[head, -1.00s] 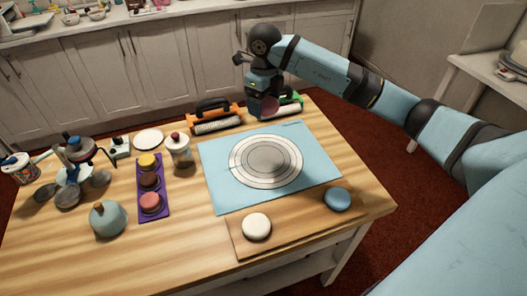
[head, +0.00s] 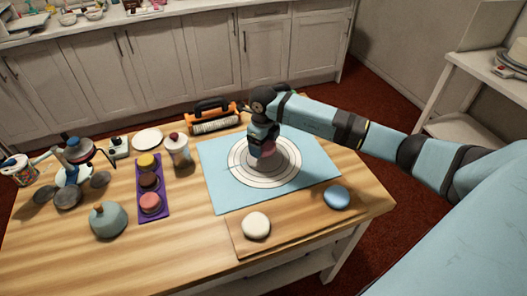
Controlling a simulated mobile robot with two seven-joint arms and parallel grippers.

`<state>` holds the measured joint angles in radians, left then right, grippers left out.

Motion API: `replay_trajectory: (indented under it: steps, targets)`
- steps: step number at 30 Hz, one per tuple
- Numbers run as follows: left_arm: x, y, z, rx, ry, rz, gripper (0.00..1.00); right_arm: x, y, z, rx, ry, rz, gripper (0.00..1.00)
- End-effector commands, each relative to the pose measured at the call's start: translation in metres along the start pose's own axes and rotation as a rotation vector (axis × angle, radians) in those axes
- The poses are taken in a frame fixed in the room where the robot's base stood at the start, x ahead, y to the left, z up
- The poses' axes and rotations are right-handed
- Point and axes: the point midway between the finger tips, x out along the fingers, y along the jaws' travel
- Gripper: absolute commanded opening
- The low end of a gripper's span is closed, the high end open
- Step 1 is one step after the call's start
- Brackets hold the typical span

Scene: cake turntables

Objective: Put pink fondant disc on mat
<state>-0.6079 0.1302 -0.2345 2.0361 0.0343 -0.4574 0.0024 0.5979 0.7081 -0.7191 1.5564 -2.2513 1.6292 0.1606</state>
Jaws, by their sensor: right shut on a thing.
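A grey round patch (head: 280,163) shows at the centre of the rings, partly hidden by the gripper. I cannot tell whether the disc touches the mat. My left gripper is not in view.
A wooden board (head: 290,225) at the front holds a white disc (head: 256,225) and a blue disc (head: 336,197). Left of the mat are a purple tray (head: 143,184) with coloured discs, a shaker (head: 179,150) and a teal dome (head: 108,220).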

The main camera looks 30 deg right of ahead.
Motion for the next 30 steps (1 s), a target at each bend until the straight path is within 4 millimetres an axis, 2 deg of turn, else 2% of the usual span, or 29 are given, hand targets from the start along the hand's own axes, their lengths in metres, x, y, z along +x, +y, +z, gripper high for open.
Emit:
replay_trajectory:
  steps: [7,19,20,22,30]
  targets:
    - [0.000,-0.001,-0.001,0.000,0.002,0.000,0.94,0.035,0.000,-0.001,0.001,0.003,0.001,0.51]
    - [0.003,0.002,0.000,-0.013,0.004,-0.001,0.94,0.042,0.000,0.000,0.000,0.001,-0.001,0.51]
    - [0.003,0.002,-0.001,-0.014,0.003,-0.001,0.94,0.040,0.000,0.000,0.000,0.001,0.000,0.85]
    - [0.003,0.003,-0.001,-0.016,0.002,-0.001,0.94,0.040,0.000,-0.001,0.000,0.001,0.000,1.00]
    - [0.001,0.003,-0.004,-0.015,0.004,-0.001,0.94,0.037,0.000,-0.001,0.000,0.002,0.000,1.00]
